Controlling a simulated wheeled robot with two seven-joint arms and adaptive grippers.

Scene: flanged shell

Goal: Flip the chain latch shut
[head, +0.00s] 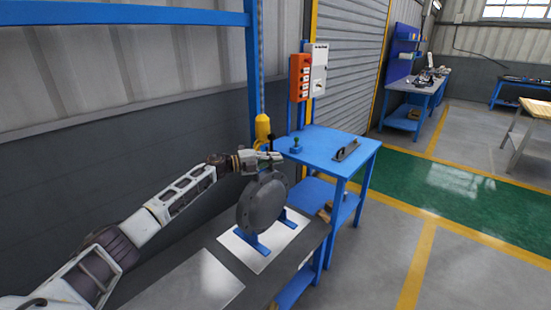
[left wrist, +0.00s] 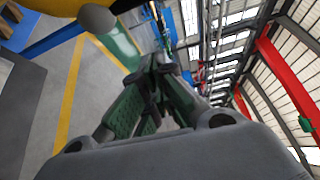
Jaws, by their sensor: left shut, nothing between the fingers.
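My left gripper (head: 270,157) is shut and empty at the top of the grey flanged shell (head: 262,205). I cannot tell whether it touches the shell. The shell stands upright on blue supports (head: 250,243). A yellow hoist body (head: 262,128) hangs just above and behind the gripper, with a dark part under it. The chain latch is too small or hidden to make out. In the left wrist view my closed green-padded fingers (left wrist: 155,68) point away from the camera. A yellow curved body (left wrist: 70,6) with a grey rounded part (left wrist: 96,17) shows at the upper left.
The shell's supports rest on a white plate (head: 262,258) on a dark bench. A blue table (head: 325,146) beyond it carries a dark handled tool (head: 347,150) and a small green item (head: 296,145). An orange control box (head: 300,77) stands behind. A blue post (head: 254,70) rises close by.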

